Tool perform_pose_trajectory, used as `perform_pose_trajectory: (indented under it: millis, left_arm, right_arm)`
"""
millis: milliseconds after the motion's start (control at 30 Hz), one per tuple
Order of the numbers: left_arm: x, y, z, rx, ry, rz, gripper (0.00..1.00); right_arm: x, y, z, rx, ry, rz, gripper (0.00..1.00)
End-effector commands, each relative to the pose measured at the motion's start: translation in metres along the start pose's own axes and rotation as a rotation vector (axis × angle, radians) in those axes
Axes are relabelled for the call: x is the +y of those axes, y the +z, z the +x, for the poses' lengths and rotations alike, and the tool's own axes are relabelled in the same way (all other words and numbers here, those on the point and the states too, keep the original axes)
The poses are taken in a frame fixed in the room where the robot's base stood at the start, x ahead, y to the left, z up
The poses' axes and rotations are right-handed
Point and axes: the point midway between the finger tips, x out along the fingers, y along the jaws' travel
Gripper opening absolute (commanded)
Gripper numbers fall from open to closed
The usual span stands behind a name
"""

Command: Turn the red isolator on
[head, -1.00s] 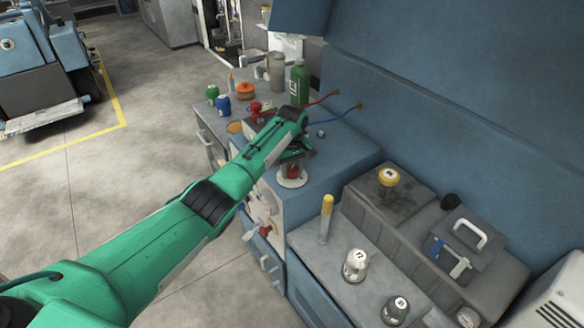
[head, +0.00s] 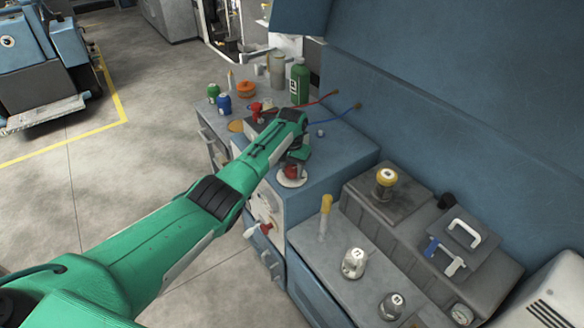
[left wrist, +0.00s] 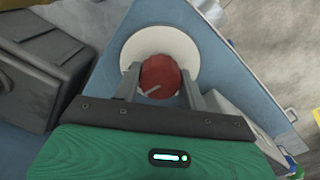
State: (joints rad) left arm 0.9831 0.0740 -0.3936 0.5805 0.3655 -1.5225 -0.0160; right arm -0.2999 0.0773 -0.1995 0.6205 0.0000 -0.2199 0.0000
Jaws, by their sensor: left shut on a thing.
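The red isolator (head: 290,171) is a red knob on a round white base (head: 293,181), on the blue bench top near its front corner. My left gripper (head: 293,166) reaches down over it from above. In the left wrist view the knob (left wrist: 160,73) sits between the two fingers of my left gripper (left wrist: 160,80), which are shut on it. A pale mark shows on the knob's top, and the white base (left wrist: 148,42) shows around it. My right gripper is in neither view.
Bottles and a green can (head: 299,82) stand at the back of the bench. A red tap (head: 264,229) is on the front panel. To the right are a yellow-topped post (head: 326,205), clear-bodied fittings (head: 353,263) and a grey lidded box (head: 465,238). The floor at left is open.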

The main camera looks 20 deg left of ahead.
Motion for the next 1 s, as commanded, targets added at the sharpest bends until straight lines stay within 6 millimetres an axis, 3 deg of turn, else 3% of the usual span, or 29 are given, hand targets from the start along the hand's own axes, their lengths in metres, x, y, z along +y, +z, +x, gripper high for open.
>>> perform_pose_trajectory:
  millis: [500, 1000]
  left_arm:
    - [-0.0001, -0.0014, -0.0019, 0.005, -0.001, 0.397, 0.19]
    - [0.0002, -0.0016, -0.0022, 0.005, -0.001, 0.514, 0.20]
  right_arm:
    - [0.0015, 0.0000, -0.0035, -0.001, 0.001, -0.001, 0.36]
    - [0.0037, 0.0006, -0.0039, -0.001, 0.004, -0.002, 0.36]
